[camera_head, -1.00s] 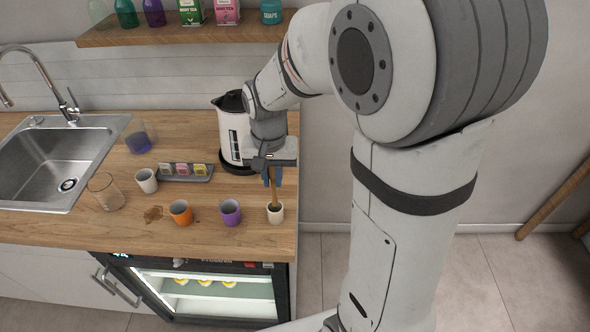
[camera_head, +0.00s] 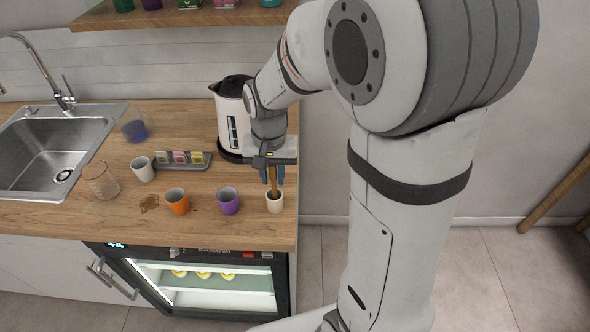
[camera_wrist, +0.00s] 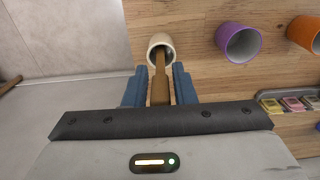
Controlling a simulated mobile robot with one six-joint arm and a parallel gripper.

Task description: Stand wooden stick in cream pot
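The wooden stick (camera_head: 273,180) stands nearly upright with its lower end inside the cream pot (camera_head: 275,206), near the counter's front right corner. In the wrist view the stick (camera_wrist: 160,82) runs into the mouth of the pot (camera_wrist: 160,41). My gripper (camera_wrist: 160,80) is open around the stick, one blue finger on each side with a narrow gap. In the head view my gripper (camera_head: 273,177) is above the pot. The stick's upper end is hidden by the gripper body.
A purple cup (camera_head: 228,203) and an orange cup (camera_head: 177,202) stand left of the pot. A kettle (camera_head: 231,125) stands behind, close to my wrist. A small tray of packets (camera_head: 183,167) lies further left. The counter's right edge is close to the pot.

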